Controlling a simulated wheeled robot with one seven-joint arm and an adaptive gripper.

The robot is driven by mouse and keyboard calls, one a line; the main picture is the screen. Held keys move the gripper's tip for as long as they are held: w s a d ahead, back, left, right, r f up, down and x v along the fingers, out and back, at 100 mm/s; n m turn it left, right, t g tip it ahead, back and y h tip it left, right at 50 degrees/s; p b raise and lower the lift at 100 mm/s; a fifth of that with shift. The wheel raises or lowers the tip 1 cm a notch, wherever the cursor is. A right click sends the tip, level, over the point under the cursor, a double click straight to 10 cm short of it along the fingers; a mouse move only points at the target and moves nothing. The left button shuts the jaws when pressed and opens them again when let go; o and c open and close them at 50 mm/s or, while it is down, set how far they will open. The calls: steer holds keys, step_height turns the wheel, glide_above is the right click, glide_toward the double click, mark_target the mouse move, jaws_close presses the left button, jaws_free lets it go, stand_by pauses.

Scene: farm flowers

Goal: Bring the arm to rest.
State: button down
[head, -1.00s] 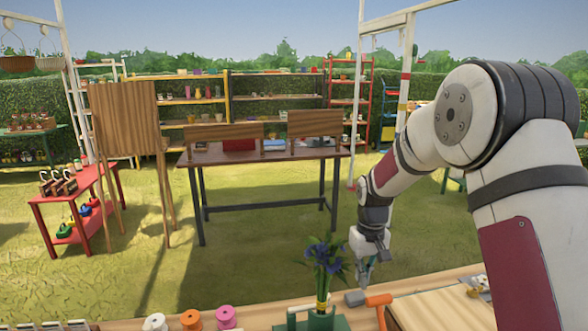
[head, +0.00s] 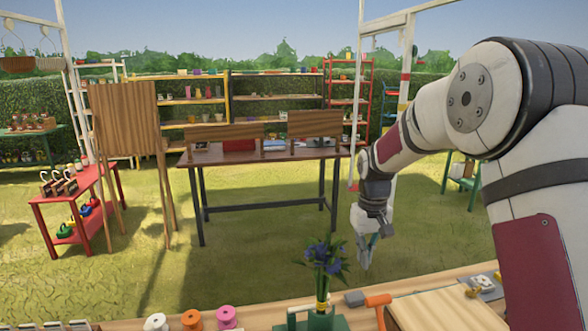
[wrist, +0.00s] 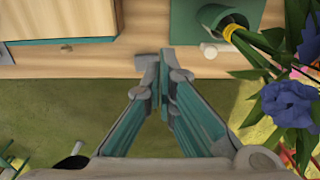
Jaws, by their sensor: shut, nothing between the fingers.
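My gripper (head: 366,264) hangs at the end of my arm, pointing down, just beyond the far edge of the wooden bench. Its fingers are shut and empty in the wrist view (wrist: 160,62). A bunch of blue-violet flowers (head: 326,257) with a yellow band stands upright in a green holder (head: 320,319) to the left of my gripper. In the wrist view the flowers (wrist: 285,105) are at the right, apart from the fingers.
The wooden bench (head: 265,312) runs along the front. On it are a tool with an orange handle (head: 378,300), a pink spool (head: 226,316) and other spools. A wooden board (head: 440,310) lies at the right. A dark table (head: 265,158) stands farther back, with open grass between.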

steer(key=s+d+r+m+t, duration=0.1)
steer(key=s+r+t, duration=0.2)
steer(key=s+r, duration=1.2)
steer(key=s+r+m+t, duration=0.1)
steer(key=s+t, duration=0.1)
steer(key=s, duration=1.7)
steer(key=shift+d, duration=0.4)
steer(key=shift+r, duration=0.1)
